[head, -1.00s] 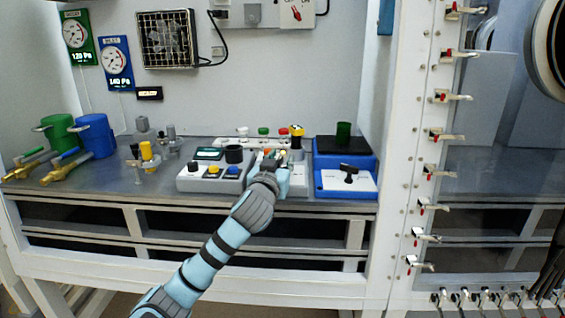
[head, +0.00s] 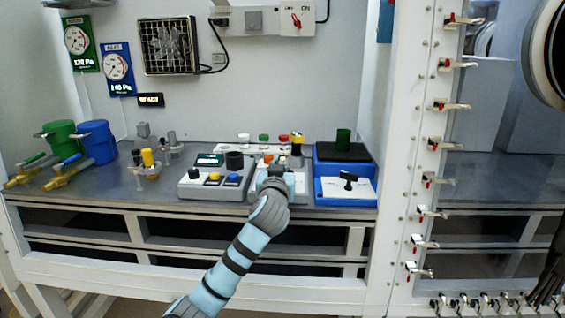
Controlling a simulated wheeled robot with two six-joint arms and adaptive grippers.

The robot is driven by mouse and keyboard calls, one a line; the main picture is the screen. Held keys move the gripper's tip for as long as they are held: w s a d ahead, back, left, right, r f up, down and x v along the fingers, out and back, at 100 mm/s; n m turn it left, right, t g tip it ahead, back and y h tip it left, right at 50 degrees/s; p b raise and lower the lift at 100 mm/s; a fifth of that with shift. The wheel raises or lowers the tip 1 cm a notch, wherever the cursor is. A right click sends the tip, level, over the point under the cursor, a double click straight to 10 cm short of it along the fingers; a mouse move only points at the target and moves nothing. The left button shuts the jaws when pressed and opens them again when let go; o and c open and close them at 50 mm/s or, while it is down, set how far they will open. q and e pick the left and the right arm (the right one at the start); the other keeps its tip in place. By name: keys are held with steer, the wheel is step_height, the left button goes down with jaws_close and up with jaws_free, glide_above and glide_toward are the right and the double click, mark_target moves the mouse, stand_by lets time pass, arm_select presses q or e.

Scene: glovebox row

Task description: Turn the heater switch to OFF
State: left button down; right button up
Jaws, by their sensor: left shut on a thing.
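A white control box (head: 299,185) stands in the middle of the bench, with small coloured parts along its top. My left gripper (head: 274,172) is over the front of this box, shut on a part there that I take for the heater switch. The jaws and wrist hide that switch, so its setting cannot be read. A black handle (head: 348,180) on the white face of the blue unit (head: 325,158) to the right is clear of my gripper.
A grey box (head: 212,192) with black, yellow and blue knobs stands close left of my gripper. Metal fittings and brass valves (head: 30,178) are further left. A white post (head: 400,200) with clamps bounds the right.

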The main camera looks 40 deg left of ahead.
arm_select(q)
steer(key=c, duration=1.7)
jaws_free()
steer(key=v, duration=1.2)
steer(key=shift+d, duration=0.1)
